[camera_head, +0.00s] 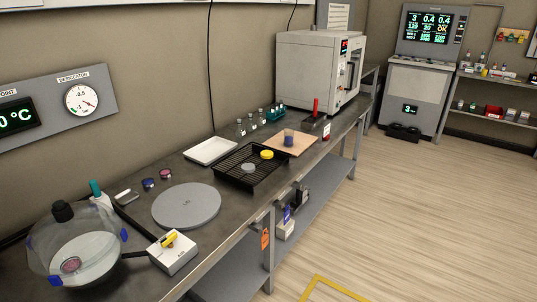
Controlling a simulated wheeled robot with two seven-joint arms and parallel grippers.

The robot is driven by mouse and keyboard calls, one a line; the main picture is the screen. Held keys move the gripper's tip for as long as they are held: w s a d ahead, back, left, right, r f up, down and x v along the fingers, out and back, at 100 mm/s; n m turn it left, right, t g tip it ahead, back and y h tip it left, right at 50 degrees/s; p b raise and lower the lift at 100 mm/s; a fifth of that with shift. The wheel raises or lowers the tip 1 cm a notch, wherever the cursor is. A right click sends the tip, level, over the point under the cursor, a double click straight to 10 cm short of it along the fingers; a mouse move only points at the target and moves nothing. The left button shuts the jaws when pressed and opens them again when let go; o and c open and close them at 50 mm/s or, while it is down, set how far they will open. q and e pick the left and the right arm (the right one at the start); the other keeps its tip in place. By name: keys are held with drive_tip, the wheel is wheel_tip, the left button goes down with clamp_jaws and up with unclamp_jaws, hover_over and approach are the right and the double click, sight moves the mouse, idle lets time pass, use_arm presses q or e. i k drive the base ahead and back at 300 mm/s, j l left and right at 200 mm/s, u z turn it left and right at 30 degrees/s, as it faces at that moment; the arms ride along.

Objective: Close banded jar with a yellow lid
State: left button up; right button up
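A yellow lid (267,154) lies on the black rack tray (232,175) in the middle of the bench. A small jar (289,138) with a dark bluish body stands upright on the tan board (300,145) behind the rack; I see no lid on it, and its band is too small to make out clearly. A grey round piece (248,168) also lies on the rack, left of the yellow lid. Neither of my grippers is in view.
A white tray (210,150), a grey round plate (186,206) and several small bottles (250,125) share the bench. A glass vessel (75,258) and a white box (172,252) stand at the near end; a white oven (315,70) stands at the far end.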

sight(289, 138)
drive_tip(key=i+l+u, duration=0.15)
drive_tip(key=i+l, duration=0.15)
drive_tip(key=i+l+u, duration=0.1)
drive_tip(key=i+l, duration=0.25)
drive_tip(key=i, duration=0.15)
drive_tip(key=i+l+u, duration=0.15)
drive_tip(key=i+l, duration=0.2)
drive_tip(key=i+l+u, duration=0.15)
drive_tip(key=i+l, duration=0.2)
drive_tip(key=i+l+u, duration=0.15)
drive_tip(key=i+l, duration=0.15)
drive_tip(key=l, duration=0.25)
drive_tip(key=i+l+u, duration=0.1)
drive_tip(key=i+l, duration=0.2)
drive_tip(key=l, duration=0.15)
drive_tip(key=i+l+u, duration=0.15)
drive_tip(key=i+l, duration=0.15)
drive_tip(key=l, duration=0.25)
